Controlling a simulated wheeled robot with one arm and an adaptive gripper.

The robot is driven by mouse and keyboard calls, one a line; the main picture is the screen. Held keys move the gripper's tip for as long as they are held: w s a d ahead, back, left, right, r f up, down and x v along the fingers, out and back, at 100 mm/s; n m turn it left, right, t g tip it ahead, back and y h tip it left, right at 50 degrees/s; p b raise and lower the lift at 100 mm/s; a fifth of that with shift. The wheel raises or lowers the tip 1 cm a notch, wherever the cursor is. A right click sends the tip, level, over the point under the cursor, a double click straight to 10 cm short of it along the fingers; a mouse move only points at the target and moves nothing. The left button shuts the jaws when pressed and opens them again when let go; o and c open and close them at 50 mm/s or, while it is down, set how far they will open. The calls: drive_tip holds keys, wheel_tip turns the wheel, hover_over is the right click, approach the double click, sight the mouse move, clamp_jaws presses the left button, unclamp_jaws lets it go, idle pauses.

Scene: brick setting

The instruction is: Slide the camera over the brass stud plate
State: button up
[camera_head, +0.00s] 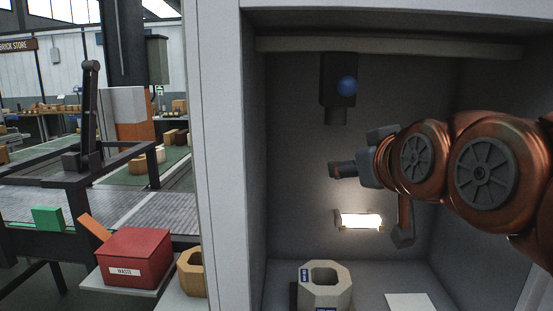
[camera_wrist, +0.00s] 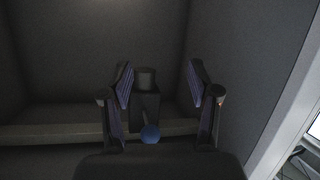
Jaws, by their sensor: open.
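The camera is a dark box (camera_head: 339,80) with a blue knob (camera_head: 347,86) and a short barrel pointing down. It hangs under the rail (camera_head: 400,48) at the top of a grey booth. My gripper (camera_head: 352,168) is open and empty, below the camera and apart from it in the head view. In the wrist view the camera (camera_wrist: 146,103) and its blue knob (camera_wrist: 150,134) appear between the open fingers (camera_wrist: 160,88); the depth gap is hard to judge. I cannot make out a brass stud plate in either view.
A lit lamp (camera_head: 359,221) is on the booth's back wall. A pale hollow octagonal block (camera_head: 325,293) with blue labels stands on the booth floor, with a white card (camera_head: 410,302) to its right. The booth's left wall (camera_head: 225,150) bounds the space. A red waste bin (camera_head: 135,257) stands outside.

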drive_tip(key=s+d+f+m+g+p, duration=0.1)
drive_tip(key=s+f+g, duration=0.3)
drive_tip(key=f, duration=0.6)
drive_tip(key=s+f+g, duration=0.3)
drive_tip(key=f, duration=0.7)
drive_tip(key=s+d+f+m+g+p, duration=0.1)
drive_tip(key=s+f+g, duration=0.3)
drive_tip(key=s, duration=0.5)
drive_tip(key=s+d+f+m+g+h, duration=0.1)
drive_tip(key=s+f+g, duration=0.4)
drive_tip(key=s+f, duration=0.4)
drive_tip(key=shift+s+d+f+p, duration=0.25)
drive_tip(key=shift+s+p, duration=0.15)
drive_tip(key=shift+s, duration=0.2)
